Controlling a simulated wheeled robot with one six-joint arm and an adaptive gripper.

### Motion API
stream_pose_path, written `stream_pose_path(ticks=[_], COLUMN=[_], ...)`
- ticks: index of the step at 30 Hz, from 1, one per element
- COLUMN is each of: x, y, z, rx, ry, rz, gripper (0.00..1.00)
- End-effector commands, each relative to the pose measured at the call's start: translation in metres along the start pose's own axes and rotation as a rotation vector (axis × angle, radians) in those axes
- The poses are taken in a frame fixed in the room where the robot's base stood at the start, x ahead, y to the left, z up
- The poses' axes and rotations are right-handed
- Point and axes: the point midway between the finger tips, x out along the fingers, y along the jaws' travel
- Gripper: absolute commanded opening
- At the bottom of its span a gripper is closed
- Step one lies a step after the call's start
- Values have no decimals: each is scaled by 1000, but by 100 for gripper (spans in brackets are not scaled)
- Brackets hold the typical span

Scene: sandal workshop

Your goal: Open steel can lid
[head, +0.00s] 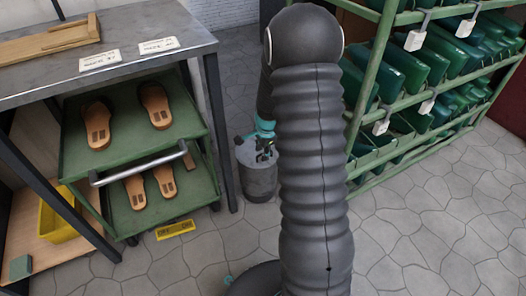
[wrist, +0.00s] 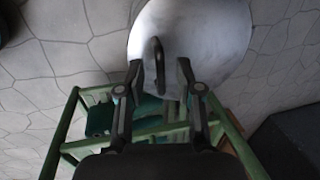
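The grey steel can (head: 258,181) stands on the floor to the right of the workbench, partly hidden behind my arm in the head view. Its round metal lid (wrist: 205,35) fills the upper middle of the wrist view and looks seated, though its rim is partly out of frame. A dark loop handle (wrist: 154,55) stands on the lid. My gripper (wrist: 160,68) is open, with one finger on each side of the handle in the picture. I see gaps between the fingers and the handle. In the head view, my gripper (head: 264,150) is just over the can's top.
A workbench (head: 150,60) with a steel top stands at left; a green sandal cart (head: 185,205) is under it. A green rack (head: 369,90) of dark green bins stands at right. A yellow bin (head: 57,222) sits at lower left. Paved floor is clear at lower right.

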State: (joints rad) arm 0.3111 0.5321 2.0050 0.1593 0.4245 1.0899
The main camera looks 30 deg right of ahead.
Motion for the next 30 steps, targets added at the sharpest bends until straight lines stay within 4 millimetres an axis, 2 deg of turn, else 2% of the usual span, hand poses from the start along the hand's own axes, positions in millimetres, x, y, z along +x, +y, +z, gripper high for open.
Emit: stream_pose_path(ticks=[6,7,11,23,30], x=[0,0,0,-3,-18], y=[0,0,0,-1,-5], z=[0,0,0,-2,-7], rx=[0,0,0,3,11], ry=[0,0,0,1,3], rz=[-1,-1,-1,6,75], gripper=[35,33,0,0,0])
